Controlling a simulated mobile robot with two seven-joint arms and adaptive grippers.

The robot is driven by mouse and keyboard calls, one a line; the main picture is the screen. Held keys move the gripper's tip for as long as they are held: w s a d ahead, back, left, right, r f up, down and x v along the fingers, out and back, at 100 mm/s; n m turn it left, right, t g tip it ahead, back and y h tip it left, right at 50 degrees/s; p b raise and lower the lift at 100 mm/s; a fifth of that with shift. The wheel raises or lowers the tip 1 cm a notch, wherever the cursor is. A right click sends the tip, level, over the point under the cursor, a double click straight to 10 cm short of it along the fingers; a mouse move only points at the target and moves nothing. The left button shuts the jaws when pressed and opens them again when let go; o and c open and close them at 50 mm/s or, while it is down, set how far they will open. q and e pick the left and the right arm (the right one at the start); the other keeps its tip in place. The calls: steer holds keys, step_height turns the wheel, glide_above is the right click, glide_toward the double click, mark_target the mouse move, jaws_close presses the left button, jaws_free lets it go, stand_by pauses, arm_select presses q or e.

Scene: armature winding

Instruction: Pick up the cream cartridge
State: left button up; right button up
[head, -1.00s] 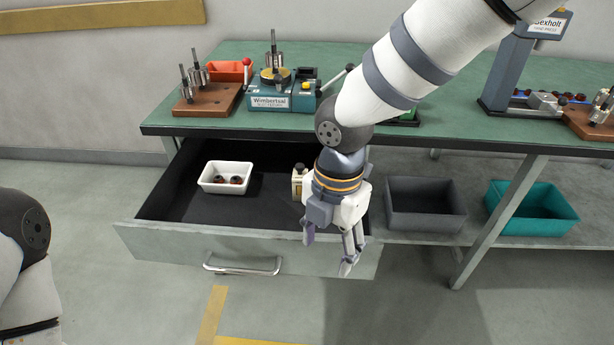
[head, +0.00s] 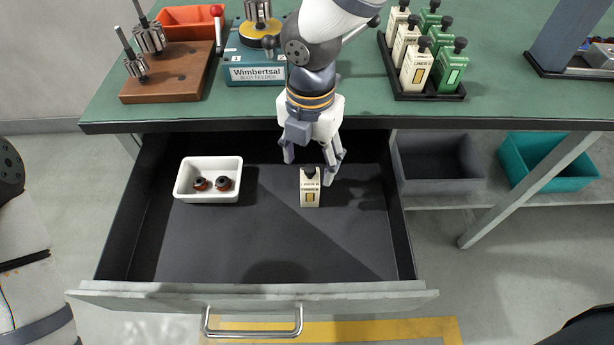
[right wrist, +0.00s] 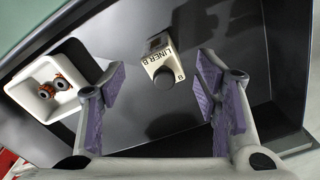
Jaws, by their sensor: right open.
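A cream cartridge (head: 310,192) with a dark cap stands in the open drawer (head: 240,250), right of its middle. In the right wrist view the cartridge (right wrist: 158,52) shows its "LINER B" lettering and dark knob, ahead of and between the fingers. My right gripper (head: 309,168) is open and empty, with its fingers reaching down over the drawer near the cartridge's top. In the right wrist view the purple pads of the gripper (right wrist: 160,85) are spread wide, apart from the cartridge. My left gripper is out of view.
A white bin (head: 208,198) with dark-and-copper parts sits at the drawer's left. A black tray (head: 430,96) on the bench holds several cream and green cartridges. Grey (head: 440,185) and teal (head: 550,180) bins stand on the shelf right.

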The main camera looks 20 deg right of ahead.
mark_target(310, 185)
steer(key=f, duration=0.4)
steer(key=s+f, duration=0.1)
steer(key=f, duration=0.2)
steer(key=shift+a, duration=0.15)
steer(key=shift+w+r, duration=0.1)
jaws_close()
